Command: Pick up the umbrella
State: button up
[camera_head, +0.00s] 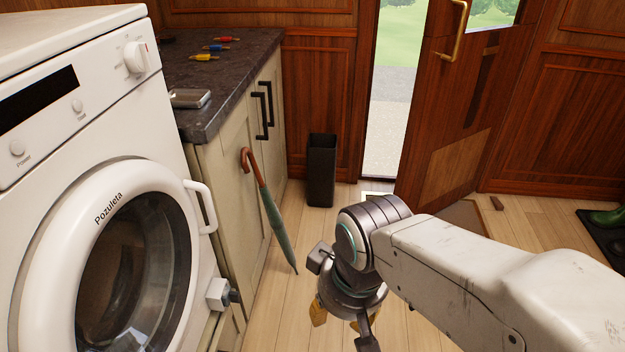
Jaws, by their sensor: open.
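A closed umbrella (272,212) with a brown hooked handle and a dark green canopy leans against the cabinet front, its handle up and its tip down toward the floor. My gripper (340,334) is at the lower middle of the view, to the right of and nearer than the umbrella. It is open and points downward, apart from the umbrella. My wrist hides part of the gripper, and the fingertips are only partly seen.
A white washing machine (85,65) stands close on the left. A cabinet (225,170) with a dark worktop (240,62) is behind it. A black bin (321,170) stands at the back wall near an open wooden door (455,110). The wooden floor (277,325) between is mostly clear.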

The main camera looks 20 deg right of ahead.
aim_at(276, 221)
jog(key=l+u, duration=0.1)
jog(key=u, duration=0.35)
jog(key=i+l+u, duration=0.1)
jog(key=u, duration=0.3)
jog(key=l+u, duration=0.2)
jog(key=u, duration=0.25)
jog(key=l+u, duration=0.15)
jog(key=u, duration=0.25)
jog(key=l+u, duration=0.2)
jog(key=u, duration=0.25)
jog(key=l+u, duration=0.15)
jog(key=u, duration=0.3)
